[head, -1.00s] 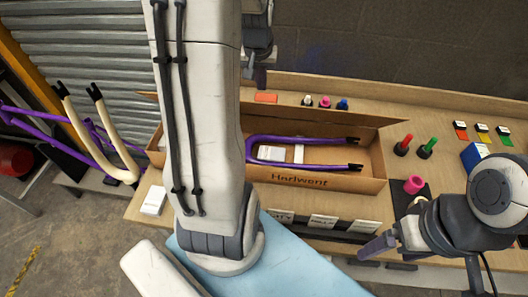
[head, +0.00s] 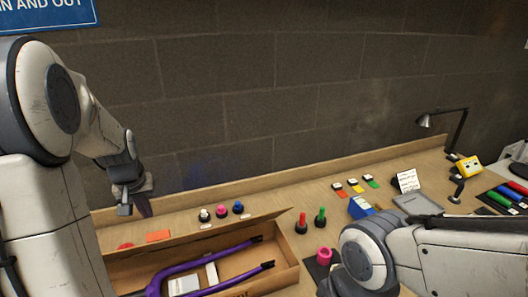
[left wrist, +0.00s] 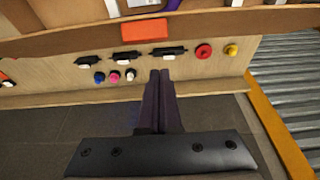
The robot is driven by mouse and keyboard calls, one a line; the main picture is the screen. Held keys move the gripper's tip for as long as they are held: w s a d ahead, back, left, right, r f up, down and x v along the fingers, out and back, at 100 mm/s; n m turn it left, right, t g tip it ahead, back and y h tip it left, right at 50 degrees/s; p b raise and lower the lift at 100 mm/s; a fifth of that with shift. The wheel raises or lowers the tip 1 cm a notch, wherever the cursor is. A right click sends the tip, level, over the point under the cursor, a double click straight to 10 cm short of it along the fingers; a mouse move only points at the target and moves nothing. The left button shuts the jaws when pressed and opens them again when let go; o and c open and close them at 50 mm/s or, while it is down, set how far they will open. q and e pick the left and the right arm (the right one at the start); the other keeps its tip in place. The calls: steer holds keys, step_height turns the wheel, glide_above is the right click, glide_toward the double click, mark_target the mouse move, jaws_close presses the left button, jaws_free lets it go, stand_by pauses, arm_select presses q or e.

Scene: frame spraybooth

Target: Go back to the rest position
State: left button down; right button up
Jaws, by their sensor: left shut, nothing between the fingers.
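My left gripper (head: 138,205) hangs over the back left of the workbench (head: 262,200), in front of the block wall, with nothing in it. In the left wrist view its two dark fingers (left wrist: 161,76) lie together, shut and empty, over the bench's back strip. My right arm comes in at the lower right of the head view; its gripper does not show, so its jaws are hidden.
An open cardboard box (head: 284,277) with a purple fork (head: 205,262) lies below my left gripper. Small white, pink and blue knobs (head: 221,211) stand behind it. Red and green bottles (head: 301,224) and a lamp (head: 445,122) stand further right.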

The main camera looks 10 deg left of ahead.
arm_select(q)
steer(key=s+d+f+m+h+b, duration=0.1)
steer(key=d+m, duration=0.1)
steer(key=d, duration=0.6)
steer(key=s+d+f+m+b, duration=0.1)
steer(key=s+d+m, duration=0.1)
steer(key=d, duration=0.6)
steer(key=s+d+f+m+h+b, duration=0.1)
steer(key=d+m, duration=0.1)
steer(key=d, duration=0.5)
steer(key=s+d+f+m+g+b, duration=0.1)
steer(key=s+d+m, duration=0.2)
steer(key=s+d, duration=0.3)
steer(key=s+d+f+m+g+b, duration=0.2)
steer(key=s+d+m, duration=0.2)
steer(key=s, duration=0.6)
steer(key=shift+s+d+h, duration=0.2)
steer(key=shift+d+h, duration=0.2)
steer(key=shift+d, duration=0.45)
